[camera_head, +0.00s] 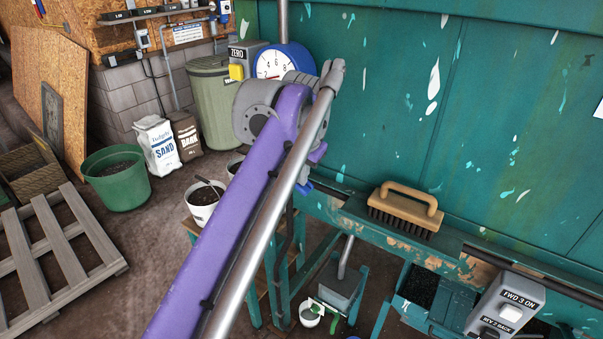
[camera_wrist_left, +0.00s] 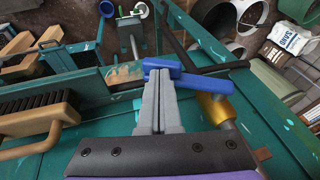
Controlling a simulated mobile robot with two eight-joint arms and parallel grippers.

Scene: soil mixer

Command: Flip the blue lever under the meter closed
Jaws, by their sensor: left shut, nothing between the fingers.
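The meter (camera_head: 270,62) is a round white dial in a blue rim, upper centre in the head view, partly covered by my left arm. The blue lever (camera_wrist_left: 188,78) lies across the tips of my left gripper (camera_wrist_left: 160,78) in the left wrist view, near a brass-coloured fitting (camera_wrist_left: 217,107). The fingers are shut together with nothing between them. The tips are at or very close to the lever; I cannot tell if they touch. In the head view a bit of blue (camera_head: 305,187), probably the lever, shows below my wrist; the fingers are hidden there. My right gripper is not seen.
A wooden brush (camera_head: 408,207) lies on the green ledge right of my left arm; it also shows at left in the wrist view (camera_wrist_left: 40,122). A grey switch box (camera_head: 507,303) is at lower right. A yellow-buttoned ZERO box (camera_head: 237,72) adjoins the meter.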

